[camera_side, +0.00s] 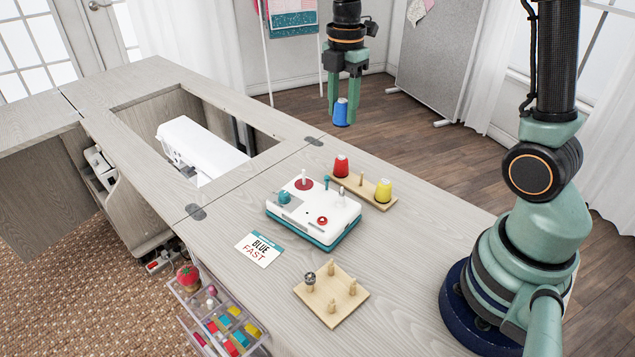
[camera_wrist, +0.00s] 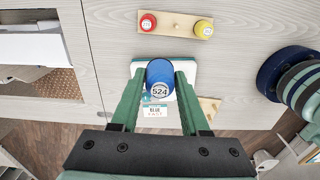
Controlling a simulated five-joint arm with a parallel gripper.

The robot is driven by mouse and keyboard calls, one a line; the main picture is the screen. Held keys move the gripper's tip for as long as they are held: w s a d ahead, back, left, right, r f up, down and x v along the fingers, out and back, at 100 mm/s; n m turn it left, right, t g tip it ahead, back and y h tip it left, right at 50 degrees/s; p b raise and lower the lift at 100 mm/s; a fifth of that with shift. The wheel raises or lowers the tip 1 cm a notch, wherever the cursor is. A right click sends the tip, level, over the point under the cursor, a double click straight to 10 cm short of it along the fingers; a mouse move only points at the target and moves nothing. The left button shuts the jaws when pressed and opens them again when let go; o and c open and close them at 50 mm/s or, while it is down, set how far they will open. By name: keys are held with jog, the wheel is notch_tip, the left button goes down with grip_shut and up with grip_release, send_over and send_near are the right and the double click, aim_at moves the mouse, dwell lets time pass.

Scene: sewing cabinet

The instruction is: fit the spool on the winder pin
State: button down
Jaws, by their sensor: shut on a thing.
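My gripper (camera_side: 342,98) is shut on a blue spool (camera_side: 341,112), held upright well above the cabinet top. In the wrist view the spool (camera_wrist: 161,74) sits between the two green fingers, its round end marked 524 facing the camera. The winder (camera_side: 313,213) is a white box with a teal base on the cabinet top. It carries a pale pin (camera_side: 304,177) on a red disc, a teal post (camera_side: 326,184), a teal knob and a red knob. The wrist view shows the spool overlapping the winder, which is mostly hidden.
A wooden rack (camera_side: 374,200) behind the winder holds a red spool (camera_side: 341,165) and a yellow spool (camera_side: 383,190), with a bare peg between. A card (camera_side: 259,250) reads BLUE FAST. A square peg board (camera_side: 331,310) is in front. The sewing machine (camera_side: 200,148) sits in the cabinet opening.

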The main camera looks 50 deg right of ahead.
aim_at(313, 203)
jog(key=w+a+f, duration=0.1)
jog(key=a, duration=0.1)
jog(key=w+a+f, duration=0.1)
jog(key=a+f, duration=0.1)
jog(key=a, duration=0.1)
jog(key=w+a+f, duration=0.1)
jog(key=a, duration=0.1)
jog(key=shift+w+a+f, duration=0.3)
jog(key=shift+a, duration=0.05)
jog(key=shift+f, duration=2.15)
jog(key=shift+f, duration=1.95)
dwell(2.8)
